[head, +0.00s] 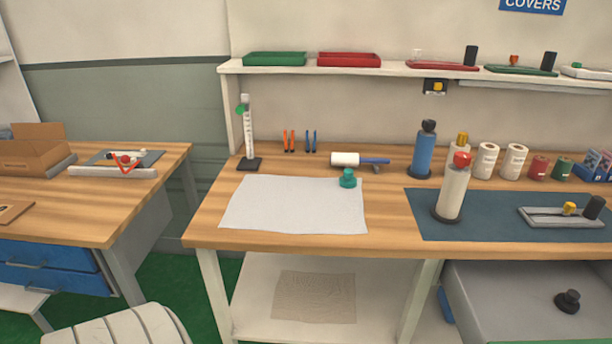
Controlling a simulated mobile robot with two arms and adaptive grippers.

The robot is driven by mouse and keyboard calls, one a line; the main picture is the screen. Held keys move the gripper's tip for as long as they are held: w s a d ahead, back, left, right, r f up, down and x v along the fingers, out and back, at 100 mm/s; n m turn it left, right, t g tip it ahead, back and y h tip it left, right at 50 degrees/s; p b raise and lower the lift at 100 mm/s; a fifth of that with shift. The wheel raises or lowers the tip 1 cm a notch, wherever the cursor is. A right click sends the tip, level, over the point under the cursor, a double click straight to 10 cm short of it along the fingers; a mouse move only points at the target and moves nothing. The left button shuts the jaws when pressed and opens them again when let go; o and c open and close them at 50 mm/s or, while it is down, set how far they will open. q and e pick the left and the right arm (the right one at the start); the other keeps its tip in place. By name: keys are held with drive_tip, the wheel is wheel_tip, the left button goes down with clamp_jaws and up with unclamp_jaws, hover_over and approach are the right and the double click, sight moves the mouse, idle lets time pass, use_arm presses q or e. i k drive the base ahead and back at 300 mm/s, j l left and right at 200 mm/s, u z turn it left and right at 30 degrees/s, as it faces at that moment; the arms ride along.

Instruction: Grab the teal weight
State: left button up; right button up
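The teal weight (348,179) is a small round piece with a knob on top. It stands upright on the far right corner of a white sheet (285,207) that lies flat on the wooden workbench (300,243). A lint-roller-like white roll with a blue handle (374,161) lies just behind the weight. Neither of my grippers shows in the head view. A pale ribbed shape at the bottom left may be a part of me or a seat; I cannot tell.
A cream bottle with a red top (452,192) stands on a dark blue mat (477,228) to the right. A blue bottle (424,150) stands behind. A slim white stand (247,135) rises at the back left. A shelf (400,71) with trays overhangs the bench's rear.

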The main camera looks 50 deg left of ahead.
sight(348, 181)
drive_tip(key=u, duration=1.25)
drive_tip(key=i, duration=0.2)
